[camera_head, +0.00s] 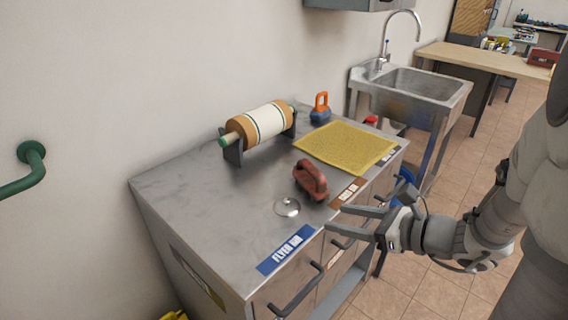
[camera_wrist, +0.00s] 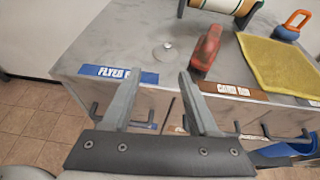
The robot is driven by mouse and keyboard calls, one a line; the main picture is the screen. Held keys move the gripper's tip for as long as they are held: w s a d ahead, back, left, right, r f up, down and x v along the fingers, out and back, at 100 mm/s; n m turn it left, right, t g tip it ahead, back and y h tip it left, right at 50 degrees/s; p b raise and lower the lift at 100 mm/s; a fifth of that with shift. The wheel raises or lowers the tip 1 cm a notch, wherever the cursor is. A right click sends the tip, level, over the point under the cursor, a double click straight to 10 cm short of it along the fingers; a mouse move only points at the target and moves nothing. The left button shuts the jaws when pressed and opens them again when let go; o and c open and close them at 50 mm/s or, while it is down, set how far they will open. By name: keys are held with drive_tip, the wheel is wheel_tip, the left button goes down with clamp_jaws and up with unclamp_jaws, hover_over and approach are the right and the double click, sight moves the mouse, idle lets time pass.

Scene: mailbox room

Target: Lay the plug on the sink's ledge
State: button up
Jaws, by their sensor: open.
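A small round metal disc with a raised knob, which looks like the plug (camera_head: 287,207), lies on the grey cabinet top near its front edge. It also shows in the wrist view (camera_wrist: 167,51), beyond my fingertips. My gripper (camera_head: 333,219) is open and empty in front of the cabinet's front edge, to the right of the plug and apart from it. Both fingers show in the wrist view (camera_wrist: 159,78), pointing toward the plug. The steel sink (camera_head: 425,83) stands at the back right, with its ledge (camera_head: 366,76) beside the tap (camera_head: 386,45).
A dark red handled block (camera_head: 311,180) stands just right of the plug. A yellow mat (camera_head: 346,147), a blue-orange handled object (camera_head: 320,110) and a striped roller (camera_head: 262,123) are farther back. Drawer handles (camera_head: 296,292) jut from the cabinet front. The cabinet top's left part is clear.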

drive_tip(key=b, duration=0.3)
approach(288, 200)
drive_tip(key=shift+m+t, duration=0.3)
drive_tip(key=shift+m, duration=0.1)
drive_tip(key=x, duration=0.2)
drive_tip(key=f+x, duration=0.1)
drive_tip(key=x, duration=0.1)
drive_tip(key=shift+a+f, duration=0.15)
drive_tip(key=shift+a, duration=0.05)
drive_tip(key=shift+r+b+x, duration=0.2)
drive_tip(key=shift+b+x, duration=0.3)
drive_tip(key=shift+x, duration=1)
drive_tip(key=shift+r+b+x, duration=0.15)
drive_tip(key=shift+b+x, duration=0.3)
drive_tip(key=shift+x, duration=1.05)
drive_tip(key=shift+r, duration=0.1)
clamp_jaws()
